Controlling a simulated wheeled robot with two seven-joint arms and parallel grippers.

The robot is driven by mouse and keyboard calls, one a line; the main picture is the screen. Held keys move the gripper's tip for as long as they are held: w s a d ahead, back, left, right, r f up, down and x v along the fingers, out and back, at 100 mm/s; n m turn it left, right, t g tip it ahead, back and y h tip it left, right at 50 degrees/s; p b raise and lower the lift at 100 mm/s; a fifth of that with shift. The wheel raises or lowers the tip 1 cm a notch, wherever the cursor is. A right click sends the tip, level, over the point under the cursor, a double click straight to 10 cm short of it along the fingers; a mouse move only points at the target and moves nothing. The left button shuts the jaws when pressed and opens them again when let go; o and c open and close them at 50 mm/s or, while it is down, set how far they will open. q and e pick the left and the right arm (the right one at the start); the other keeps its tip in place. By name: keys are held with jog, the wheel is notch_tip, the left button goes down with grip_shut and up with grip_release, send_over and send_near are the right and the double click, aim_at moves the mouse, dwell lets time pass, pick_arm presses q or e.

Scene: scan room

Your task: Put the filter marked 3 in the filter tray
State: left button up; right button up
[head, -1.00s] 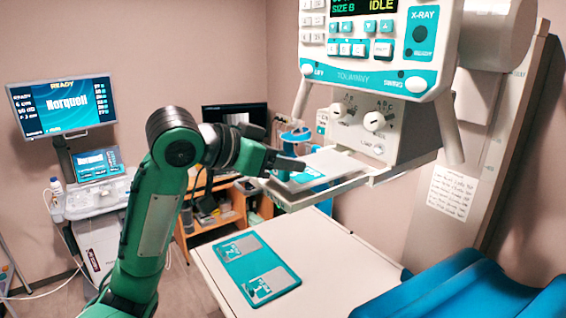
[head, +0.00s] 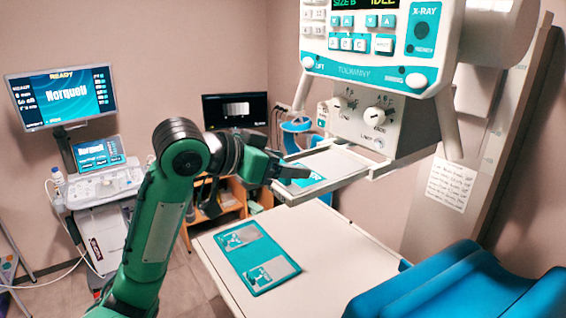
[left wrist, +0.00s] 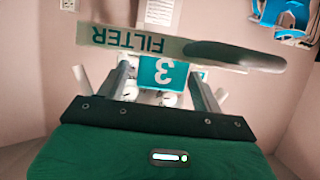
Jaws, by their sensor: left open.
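The filter tray (head: 352,176) is a pale open frame under the x-ray head at right of centre. A plate with a teal label (head: 309,182) lies at its left end, in or on it; I cannot tell how fully it sits. In the left wrist view a teal label with a 3, the filter marked 3 (left wrist: 163,72), shows between the fingers, behind a pale strip lettered FILTER (left wrist: 128,40). My left gripper (head: 292,172) is at the tray's left end, its fingers open around the label's sides; contact is unclear. My right gripper is out of view.
A teal mat (head: 252,259) with two grey plates lies on the white table (head: 330,262) below the tray. The x-ray head (head: 375,118) overhangs the tray closely. A blue cushion (head: 450,290) fills the lower right. The table's middle is clear.

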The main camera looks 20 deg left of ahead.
pick_arm(q)
jog(key=shift+r, duration=0.1)
jog(key=shift+s+a, duration=0.1)
jog(key=b+v, duration=0.5)
jog(key=v, duration=0.6)
jog(key=shift+s+a+r, duration=0.2)
jog(key=shift+s+r, duration=0.05)
jog(key=shift+r, duration=0.05)
